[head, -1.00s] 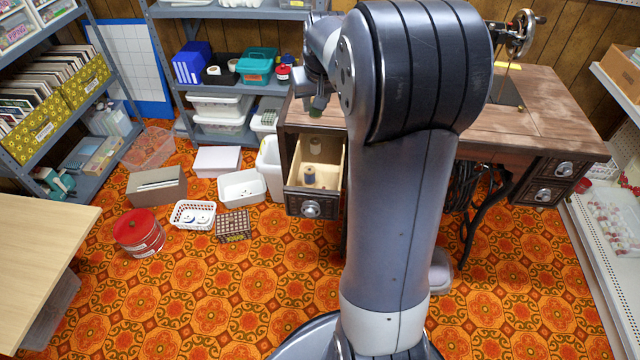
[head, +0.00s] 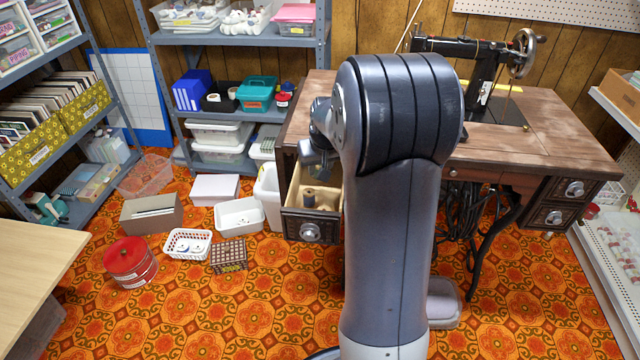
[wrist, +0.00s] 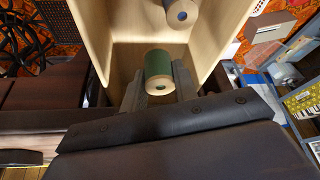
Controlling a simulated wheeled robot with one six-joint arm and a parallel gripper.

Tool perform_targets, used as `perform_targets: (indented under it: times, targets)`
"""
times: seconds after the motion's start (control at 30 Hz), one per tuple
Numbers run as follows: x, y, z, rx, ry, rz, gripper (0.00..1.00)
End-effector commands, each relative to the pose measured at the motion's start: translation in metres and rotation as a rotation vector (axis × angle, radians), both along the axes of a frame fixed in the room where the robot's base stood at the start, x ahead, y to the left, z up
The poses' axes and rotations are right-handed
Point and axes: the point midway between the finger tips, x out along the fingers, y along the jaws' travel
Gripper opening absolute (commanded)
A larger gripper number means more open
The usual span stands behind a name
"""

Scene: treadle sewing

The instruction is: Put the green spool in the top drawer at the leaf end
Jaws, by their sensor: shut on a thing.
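The green spool (wrist: 158,68) is between the two fingers of my gripper (wrist: 157,82) in the wrist view, inside the open drawer (wrist: 97,28). Whether it touches the drawer's floor is unclear. In the head view the drawer (head: 292,224) is pulled out at the left end of the sewing table. My gripper (head: 316,160) reaches down into its back part there, and the green spool is hidden. A blue spool (head: 309,197) stands nearer the drawer's front, apart from the green one; it also shows in the wrist view (wrist: 181,12).
The sewing table (head: 540,140) carries a black sewing machine (head: 462,48). A white bin (head: 268,192) stands close left of the drawer. A white tray (head: 238,214) and a red tin (head: 130,262) sit on the patterned floor. My arm hides the table's middle.

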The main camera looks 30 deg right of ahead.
Motion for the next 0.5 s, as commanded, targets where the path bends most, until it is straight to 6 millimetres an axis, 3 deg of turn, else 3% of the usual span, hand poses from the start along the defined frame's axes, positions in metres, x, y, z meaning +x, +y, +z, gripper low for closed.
perform_targets:
  times: [0.1,0.2,0.5]
  targets:
    - [-0.001,0.000,-0.029,0.002,0.005,-0.001,0.07]
    - [0.000,0.000,-0.043,0.002,0.003,-0.001,0.07]
    - [0.000,0.000,-0.050,0.001,0.001,-0.001,0.07]
